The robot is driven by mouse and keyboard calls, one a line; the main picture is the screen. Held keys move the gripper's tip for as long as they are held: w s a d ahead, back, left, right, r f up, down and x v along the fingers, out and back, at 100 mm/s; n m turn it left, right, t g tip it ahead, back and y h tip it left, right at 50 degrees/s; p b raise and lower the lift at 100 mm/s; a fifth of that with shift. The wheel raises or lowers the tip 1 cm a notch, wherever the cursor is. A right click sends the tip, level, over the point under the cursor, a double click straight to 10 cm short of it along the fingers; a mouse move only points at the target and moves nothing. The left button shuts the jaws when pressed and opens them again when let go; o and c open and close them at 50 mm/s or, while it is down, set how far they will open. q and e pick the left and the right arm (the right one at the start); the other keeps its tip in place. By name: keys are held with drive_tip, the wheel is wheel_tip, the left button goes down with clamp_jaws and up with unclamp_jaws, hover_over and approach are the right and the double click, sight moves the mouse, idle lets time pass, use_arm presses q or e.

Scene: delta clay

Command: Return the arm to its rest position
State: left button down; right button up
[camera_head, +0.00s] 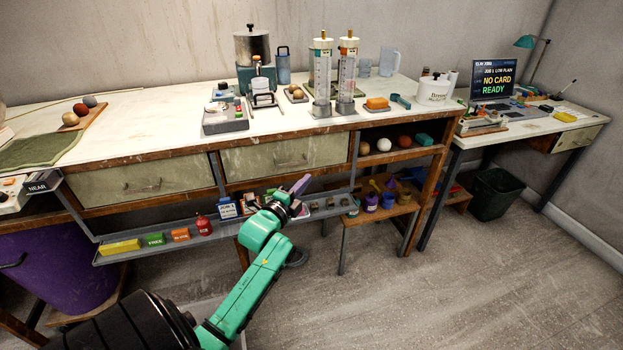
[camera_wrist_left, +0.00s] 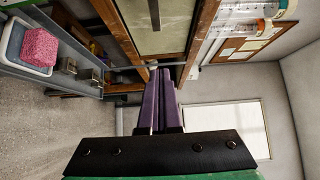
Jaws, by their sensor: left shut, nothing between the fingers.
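My left arm is green and reaches in from the bottom of the head view. My left gripper (camera_head: 300,186) has purple fingers and is in front of the workbench, near the low grey shelf rail and below the drawers. In the left wrist view the purple fingers (camera_wrist_left: 160,100) lie together, shut and empty. A horizontal grey bar crosses just beyond the fingertips in that view; I cannot tell whether they touch it. My right gripper is not in view.
The workbench (camera_head: 120,107) has drawers (camera_head: 140,183) above a low shelf with coloured blocks (camera_head: 120,247). A small stool (camera_head: 385,211) with jars stands right of my gripper. A purple bin (camera_head: 65,270) is at left. A pink block (camera_wrist_left: 40,46) sits in a tray. Floor (camera_head: 460,280) at right is clear.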

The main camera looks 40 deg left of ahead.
use_arm(q)
drive_tip(key=s+d+f+n+g+h+p, duration=0.1)
drive_tip(key=s+d+f+n+g+p, duration=0.2)
drive_tip(key=f, duration=0.6)
drive_tip(key=s+d+f+n+g+p, duration=0.15)
drive_tip(key=s+f, duration=0.25)
drive_tip(key=f, duration=0.5)
drive_tip(key=s+d+f+n+g+h+p, duration=0.1)
drive_tip(key=s+d+f+n+g+p, duration=0.2)
drive_tip(key=f, duration=0.6)
drive_tip(key=s+d+f+n+g+p, duration=0.1)
drive_tip(key=s+d+f+n+g, duration=0.1)
drive_tip(key=s, duration=0.8)
drive_tip(key=s+d+f+n+g+p, duration=0.1)
drive_tip(key=s+d+f+n+g, duration=0.1)
drive_tip(key=s+f, duration=0.5)
drive_tip(key=s+d+f+n+g+h+p, duration=0.1)
drive_tip(key=s+d+f+n+g, duration=0.1)
drive_tip(key=s, duration=1.3)
wheel_tip(320, 180, down, 3)
drive_tip(key=d+g, duration=0.1)
drive_tip(key=g, duration=0.2)
drive_tip(key=shift+s+d+r+p, duration=0.15)
drive_tip(key=shift+d+p, duration=0.15)
drive_tip(key=shift+p, duration=0.05)
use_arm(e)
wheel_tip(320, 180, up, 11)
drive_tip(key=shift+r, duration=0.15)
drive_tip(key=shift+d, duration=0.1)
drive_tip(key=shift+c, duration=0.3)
